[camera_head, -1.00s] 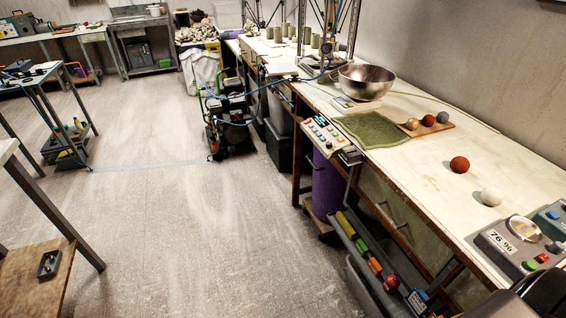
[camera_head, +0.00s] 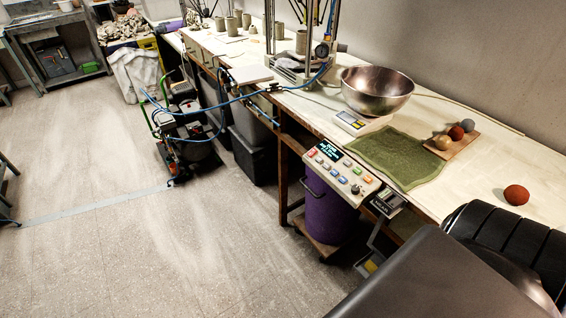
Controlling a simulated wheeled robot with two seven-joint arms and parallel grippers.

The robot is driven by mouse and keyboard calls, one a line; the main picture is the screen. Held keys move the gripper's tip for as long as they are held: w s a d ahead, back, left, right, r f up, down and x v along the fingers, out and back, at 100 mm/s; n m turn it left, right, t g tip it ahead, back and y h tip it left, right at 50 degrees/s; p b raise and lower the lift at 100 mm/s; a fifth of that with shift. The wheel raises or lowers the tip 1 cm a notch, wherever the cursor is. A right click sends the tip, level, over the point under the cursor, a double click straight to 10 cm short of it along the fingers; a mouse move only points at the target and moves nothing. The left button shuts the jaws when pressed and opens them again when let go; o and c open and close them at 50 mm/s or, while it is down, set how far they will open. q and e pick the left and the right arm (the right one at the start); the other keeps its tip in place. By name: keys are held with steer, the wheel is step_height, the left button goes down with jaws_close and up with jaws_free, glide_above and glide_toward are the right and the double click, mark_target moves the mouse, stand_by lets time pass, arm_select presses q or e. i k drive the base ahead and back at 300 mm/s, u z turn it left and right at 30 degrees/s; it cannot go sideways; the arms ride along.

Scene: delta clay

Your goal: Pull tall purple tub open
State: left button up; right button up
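The tall purple tub (camera_head: 328,212) stands under the workbench, on a low wooden base with small wheels. Its upper part is hidden behind the control panel on the bench's front edge, so I cannot tell whether it is open. Neither of my grippers is in view. A dark part of my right arm (camera_head: 440,275) fills the lower right corner and covers the bench front to the right of the tub.
The bench (camera_head: 470,120) holds a metal bowl (camera_head: 376,90), a green cloth (camera_head: 398,157) and clay balls. A button panel (camera_head: 341,172) juts out above the tub. A wheeled machine with blue hoses (camera_head: 186,135) stands left. The floor (camera_head: 170,245) in front is clear.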

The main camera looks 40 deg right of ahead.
mark_target(330, 223)
steer(key=i, duration=1.45)
steer(key=z, duration=2.9)
